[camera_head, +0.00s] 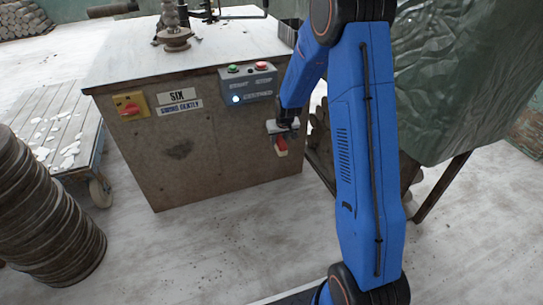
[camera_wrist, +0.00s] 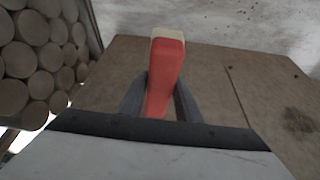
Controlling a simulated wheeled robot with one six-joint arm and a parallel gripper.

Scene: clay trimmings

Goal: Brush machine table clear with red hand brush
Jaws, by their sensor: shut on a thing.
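My gripper (camera_head: 284,124) is in front of the upper right part of the machine's brown front panel (camera_head: 225,150). It is shut on the hand brush (camera_head: 281,146), whose red handle with a pale end hangs downward. In the wrist view the red handle (camera_wrist: 164,75) sits between both fingers of my gripper (camera_wrist: 160,102); the bristles cannot be made out. The machine table (camera_head: 125,55) is a pale, worn top above the panel. A metal spindle-like fitting (camera_head: 174,38) stands on it, with a few small pale bits near it.
A control box (camera_head: 248,83) with buttons and a red switch (camera_head: 130,108) are on the panel. A low cart (camera_head: 55,125) with white flakes stands left. Stacked round discs (camera_head: 45,220) are at front left. A green sheet (camera_head: 450,75) hangs right. Stacked round ends (camera_wrist: 40,65) show in the wrist view.

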